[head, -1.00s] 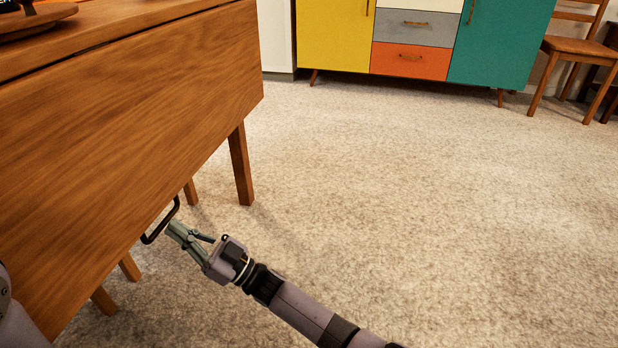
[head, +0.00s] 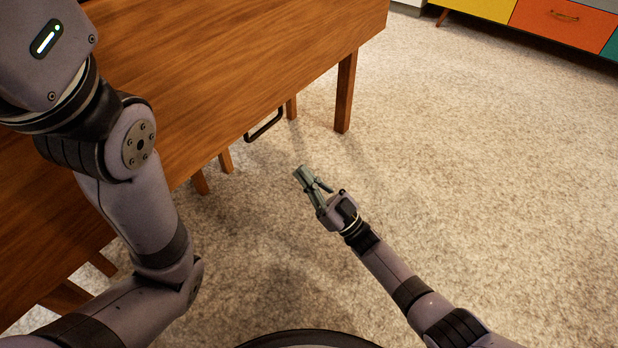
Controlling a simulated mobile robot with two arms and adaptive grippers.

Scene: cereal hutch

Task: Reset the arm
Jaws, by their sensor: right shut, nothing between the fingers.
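My right gripper (head: 301,173) is shut and empty above the carpet. It is to the right of and apart from the black handle (head: 265,126) at the lower edge of the wooden table's hanging leaf (head: 240,75). My right arm reaches in from the bottom right. My left arm comes down along the left side, in front of the table, and its gripper is out of the picture.
A colourful cabinet (head: 560,16) stands at the top right, far off. The table's legs (head: 345,90) stand under the leaf. The carpet (head: 490,170) right of the table is clear.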

